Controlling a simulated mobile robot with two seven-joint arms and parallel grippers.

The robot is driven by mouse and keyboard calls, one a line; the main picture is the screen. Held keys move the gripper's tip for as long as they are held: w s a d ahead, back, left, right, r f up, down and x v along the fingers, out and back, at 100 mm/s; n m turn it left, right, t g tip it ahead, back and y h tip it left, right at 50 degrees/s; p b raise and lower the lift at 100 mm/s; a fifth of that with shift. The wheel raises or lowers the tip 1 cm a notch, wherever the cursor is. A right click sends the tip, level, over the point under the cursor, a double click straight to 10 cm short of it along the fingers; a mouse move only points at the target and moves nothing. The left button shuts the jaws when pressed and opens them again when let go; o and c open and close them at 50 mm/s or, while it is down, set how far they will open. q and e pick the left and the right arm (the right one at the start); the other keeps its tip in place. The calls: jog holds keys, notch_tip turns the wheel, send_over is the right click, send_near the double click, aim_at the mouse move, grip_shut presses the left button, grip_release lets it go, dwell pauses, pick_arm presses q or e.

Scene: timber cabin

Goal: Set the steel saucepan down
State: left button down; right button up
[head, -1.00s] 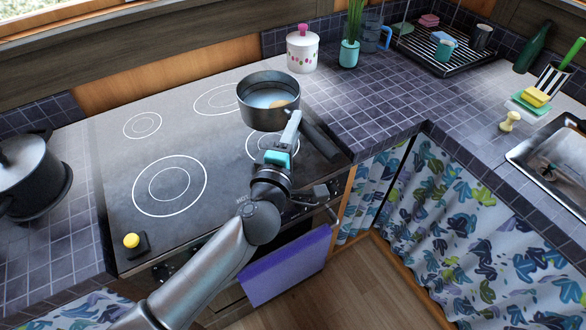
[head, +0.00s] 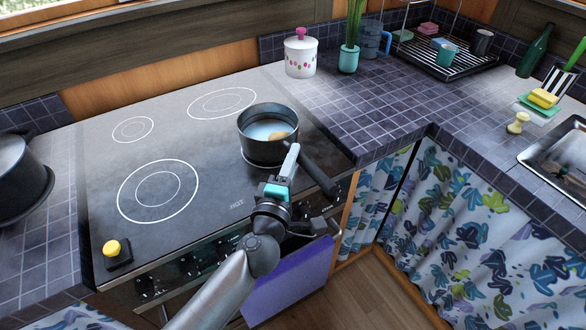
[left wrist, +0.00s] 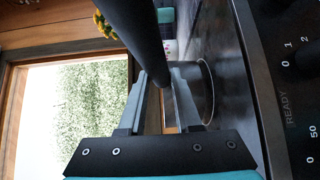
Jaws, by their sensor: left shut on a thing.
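The steel saucepan (head: 262,150) is upright over the front right ring of the black cooktop (head: 215,165) and hides that ring. Its base looks on or very close to the glass; I cannot tell whether it touches. Pale liquid and a yellowish piece show inside it. My left gripper (head: 289,160) is shut on the saucepan's dark handle (head: 322,178), at the near side of the pan. In the left wrist view the handle (left wrist: 143,35) runs between the fingers (left wrist: 165,95), with the pan's wall (left wrist: 201,92) beyond. My right gripper is not in view.
A dark pot (head: 20,180) stands on the left counter. A yellow button on a black box (head: 113,248) sits at the cooktop's front left corner. A white lidded canister (head: 301,57) stands behind the pan. The other rings are bare.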

pick_arm(q)
jog(key=shift+w+f, duration=0.1)
jog(key=shift+f, duration=0.05)
jog(key=shift+f, duration=0.2)
jog(key=c, duration=1)
grip_release()
jog(key=shift+f, duration=0.2)
jog(key=o, duration=0.4)
jog(key=shift+r, duration=0.2)
jog(key=s+a, duration=0.2)
jog(key=s, duration=1)
